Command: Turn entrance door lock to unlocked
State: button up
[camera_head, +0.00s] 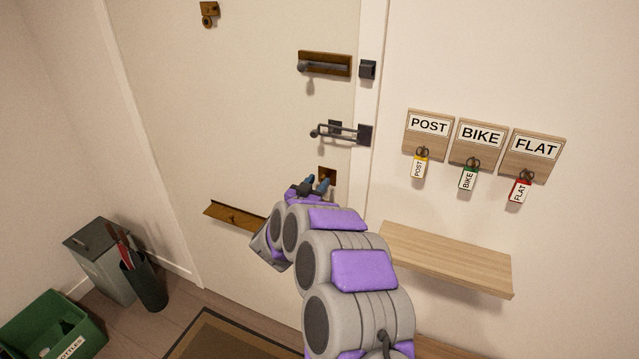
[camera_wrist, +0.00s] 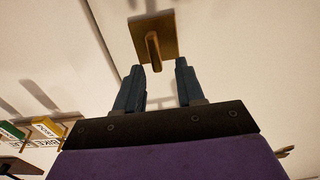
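The cream entrance door (camera_head: 240,120) fills the middle of the head view and looks closed. Its lock is a small square brass plate (camera_head: 327,172) near the door's right edge, partly hidden by my gripper. In the wrist view the plate (camera_wrist: 168,24) carries a narrow brass thumb-turn (camera_wrist: 154,52) pointing toward me. My gripper (camera_wrist: 157,73) is open and empty, its two blue fingers apart. The thumb-turn's end lies in line with the gap, near the fingertips; I cannot tell whether they touch. In the head view my gripper (camera_head: 314,184) is right at the lock.
Above the lock are a dark swing-bar latch (camera_head: 342,132) and a brass-backed bolt (camera_head: 324,64). A brass letter flap (camera_head: 235,217) sits lower left. Labelled key boards, including FLAT (camera_head: 533,155), hang on the right above a wooden shelf (camera_head: 446,257). Bins stand at lower left.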

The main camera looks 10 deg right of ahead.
jog(key=shift+x, duration=1)
jog(key=shift+c, duration=0.4)
jog(key=shift+s, duration=0.1)
grip_shut()
